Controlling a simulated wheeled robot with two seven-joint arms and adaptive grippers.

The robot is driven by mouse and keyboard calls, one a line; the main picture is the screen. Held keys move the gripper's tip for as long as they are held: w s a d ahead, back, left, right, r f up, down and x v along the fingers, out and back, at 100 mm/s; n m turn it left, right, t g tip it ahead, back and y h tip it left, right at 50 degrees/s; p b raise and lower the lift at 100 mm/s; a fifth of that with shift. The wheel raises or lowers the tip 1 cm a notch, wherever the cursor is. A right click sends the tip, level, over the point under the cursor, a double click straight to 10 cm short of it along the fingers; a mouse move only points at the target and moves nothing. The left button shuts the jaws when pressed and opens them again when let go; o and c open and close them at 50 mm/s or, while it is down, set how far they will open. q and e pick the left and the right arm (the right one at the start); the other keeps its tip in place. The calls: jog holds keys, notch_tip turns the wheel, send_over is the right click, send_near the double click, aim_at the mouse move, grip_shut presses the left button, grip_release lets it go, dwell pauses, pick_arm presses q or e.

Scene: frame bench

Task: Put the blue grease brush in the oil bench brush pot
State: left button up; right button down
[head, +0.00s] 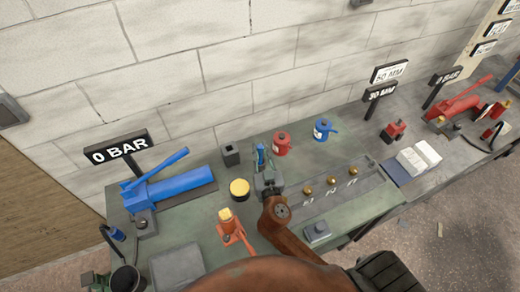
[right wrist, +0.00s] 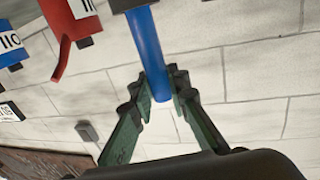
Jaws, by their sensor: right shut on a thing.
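My right gripper (head: 263,168) is shut on the blue grease brush (head: 261,152), gripping its blue handle. In the right wrist view the handle (right wrist: 147,50) runs between the two green fingers (right wrist: 158,95) up to a dark part (right wrist: 130,4) cut off by the picture's top edge. A small dark square pot (head: 231,154), apparently the brush pot, stands on the bench just left of the gripper in the head view. The brush appears beside it, not in it. I cannot make out the bristles. My left gripper is not in view.
A yellow-topped tin (head: 239,190) and an orange jack (head: 231,229) stand near my right arm. A red can (head: 282,143) and a blue can (head: 323,130) stand right of the gripper. A blue pump (head: 170,188) lies left. The brick wall (head: 200,75) is close behind.

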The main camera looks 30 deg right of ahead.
jog(key=shift+f, duration=0.2)
jog(key=c, duration=2.2)
grip_release()
jog(key=shift+c, duration=0.2)
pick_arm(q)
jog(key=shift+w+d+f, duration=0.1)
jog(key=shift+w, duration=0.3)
pick_arm(e)
jog(key=o, duration=0.4)
jog(key=shift+r, duration=0.15)
jog(key=shift+s, duration=0.15)
pick_arm(q)
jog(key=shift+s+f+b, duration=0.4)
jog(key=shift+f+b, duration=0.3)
jog(key=shift+b, duration=0.1)
pick_arm(e)
jog(key=v, duration=1.1)
jog(key=shift+s+a, duration=0.2)
jog(key=shift+s, duration=0.1)
jog(key=shift+r, duration=0.15)
